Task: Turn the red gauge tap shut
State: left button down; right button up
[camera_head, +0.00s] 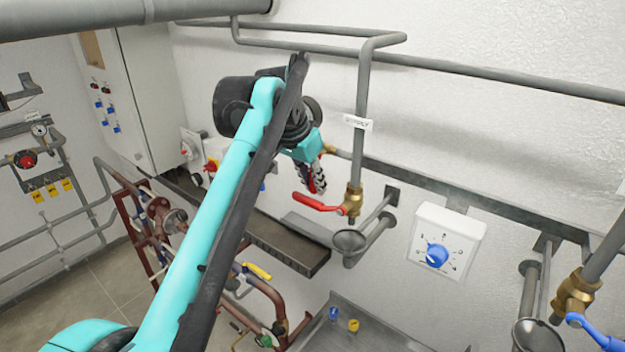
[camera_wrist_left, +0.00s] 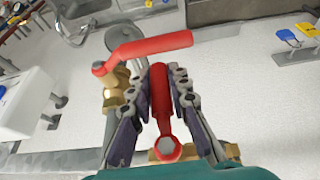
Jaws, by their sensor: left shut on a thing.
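In the left wrist view, a short red tap handle (camera_wrist_left: 160,100) runs between the fingers of my left gripper (camera_wrist_left: 159,76), which is shut on it. Its hub (camera_wrist_left: 168,149) sits over a brass body near the bottom of the picture. In the head view, my left gripper (camera_head: 318,178) is at the wall, beside the brass fitting (camera_head: 329,149); the held handle is hidden there. A larger red lever (camera_wrist_left: 150,47) on a brass valve lies just beyond the fingertips. This lever (camera_head: 318,203) also shows in the head view, below the gripper. My right gripper is out of view.
A vertical supply pipe (camera_head: 363,85) rises from the larger valve. A drain funnel (camera_head: 350,241) stands below it. A white box with a blue knob (camera_head: 437,256) is on the wall to the right. A dark shelf (camera_head: 285,245) runs below the gripper.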

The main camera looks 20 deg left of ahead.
pick_arm(q)
jog(key=shift+s+f, duration=0.1)
jog(key=shift+f, duration=0.05)
jog(key=c, duration=1.4)
grip_release()
jog(key=v, duration=1.2)
